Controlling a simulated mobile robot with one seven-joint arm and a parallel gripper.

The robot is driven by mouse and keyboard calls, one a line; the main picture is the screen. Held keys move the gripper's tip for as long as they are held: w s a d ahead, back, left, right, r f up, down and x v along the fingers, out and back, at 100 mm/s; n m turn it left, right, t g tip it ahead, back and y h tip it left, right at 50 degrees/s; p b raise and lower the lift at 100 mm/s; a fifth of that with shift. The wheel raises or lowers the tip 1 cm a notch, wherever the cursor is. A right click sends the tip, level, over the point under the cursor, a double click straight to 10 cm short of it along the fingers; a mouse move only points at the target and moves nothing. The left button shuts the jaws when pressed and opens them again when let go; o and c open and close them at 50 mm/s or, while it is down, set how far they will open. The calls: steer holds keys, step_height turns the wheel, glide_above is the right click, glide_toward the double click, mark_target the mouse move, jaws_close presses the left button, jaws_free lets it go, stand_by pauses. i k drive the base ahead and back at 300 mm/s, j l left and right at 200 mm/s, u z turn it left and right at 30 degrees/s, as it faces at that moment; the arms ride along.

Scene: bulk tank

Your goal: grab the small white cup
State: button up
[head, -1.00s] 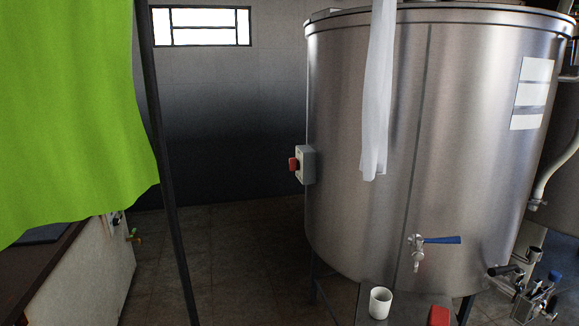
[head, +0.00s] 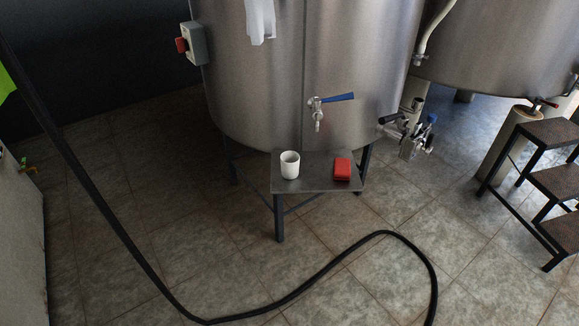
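The small white cup (head: 290,166) stands upright on the left part of a small dark metal stand (head: 314,184) in front of the steel tank. Its open top faces up. A red box-like object (head: 342,169) lies on the same stand, to the right of the cup and apart from it. My gripper is not in view.
The large steel tank (head: 260,90) with a blue-handled tap (head: 318,106) rises behind the stand. A black hose (head: 290,298) loops across the tiled floor in front. Dark steps (head: 545,165) stand at right. Tiled floor lies open around the stand.

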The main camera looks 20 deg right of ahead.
mark_target(290, 160)
steer(key=z, duration=1.05)
steer(key=i+j+z, duration=0.1)
steer(key=z, duration=0.3)
steer(key=j+z, duration=0.4)
steer(key=i+j, duration=0.1)
steer(key=j, duration=0.4)
steer(key=i+j, duration=0.1)
steer(key=j, duration=0.85)
steer(key=i, duration=0.05)
